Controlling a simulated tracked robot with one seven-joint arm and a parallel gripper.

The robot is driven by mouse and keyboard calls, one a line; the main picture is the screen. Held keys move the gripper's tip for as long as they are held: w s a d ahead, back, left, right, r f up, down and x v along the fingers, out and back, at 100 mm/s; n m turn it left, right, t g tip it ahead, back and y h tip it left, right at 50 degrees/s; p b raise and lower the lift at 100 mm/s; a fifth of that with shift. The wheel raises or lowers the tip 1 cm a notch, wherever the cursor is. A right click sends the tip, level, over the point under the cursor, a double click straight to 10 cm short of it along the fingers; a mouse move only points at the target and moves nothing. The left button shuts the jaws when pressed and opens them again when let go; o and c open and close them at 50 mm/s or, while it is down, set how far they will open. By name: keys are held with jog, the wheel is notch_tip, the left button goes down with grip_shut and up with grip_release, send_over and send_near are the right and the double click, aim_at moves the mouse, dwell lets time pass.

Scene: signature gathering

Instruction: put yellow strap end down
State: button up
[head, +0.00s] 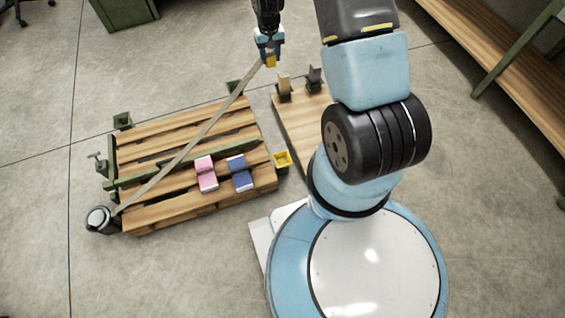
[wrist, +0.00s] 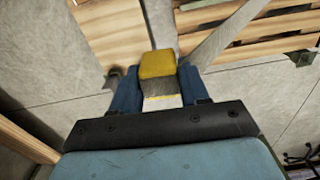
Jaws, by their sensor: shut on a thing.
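My gripper (head: 269,50) is shut on the yellow strap end (head: 270,60), up in the air beyond the pallet's far right corner. In the wrist view the yellow strap end (wrist: 158,64) is a yellow block between the two blue fingers (wrist: 157,92). A flat grey strap (head: 210,127) runs taut from it, slanting down across the pallet to a round grey reel (head: 98,219) at the pallet's near left corner. The strap also shows in the wrist view (wrist: 222,38). An empty yellow socket (head: 283,159) is fixed at the pallet's right side.
A pink block pair (head: 206,173) and a blue-and-white pair (head: 239,172) sit on the wooden pallet (head: 150,218). A wooden board (head: 300,125) with two upright pieces at its far edge stands to the right. Green brackets line the pallet's edges.

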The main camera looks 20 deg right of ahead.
jog(key=s+d+f+m, duration=0.15)
jog(key=s+f, duration=0.25)
jog(key=f, duration=0.8)
jog(key=s+d+f+m, duration=0.1)
jog(key=s+f+m, duration=0.3)
jog(key=f, duration=0.7)
jog(key=s+f+m, duration=0.3)
jog(key=s+f, duration=1.4)
jog(key=s, duration=0.2)
jog(key=shift+w+a+f, duration=0.45)
jog(key=shift+w+f, duration=1.75)
jog(key=shift+w, duration=0.15)
jog(key=shift+w+a+f, duration=0.4)
jog(key=shift+w+f, duration=1.75)
jog(key=shift+w, duration=0.15)
jog(key=shift+w+a+f, duration=0.45)
jog(key=shift+w+f, duration=1.75)
jog(key=shift+w, duration=0.15)
jog(key=shift+f, duration=0.2)
jog(key=o, duration=1.1)
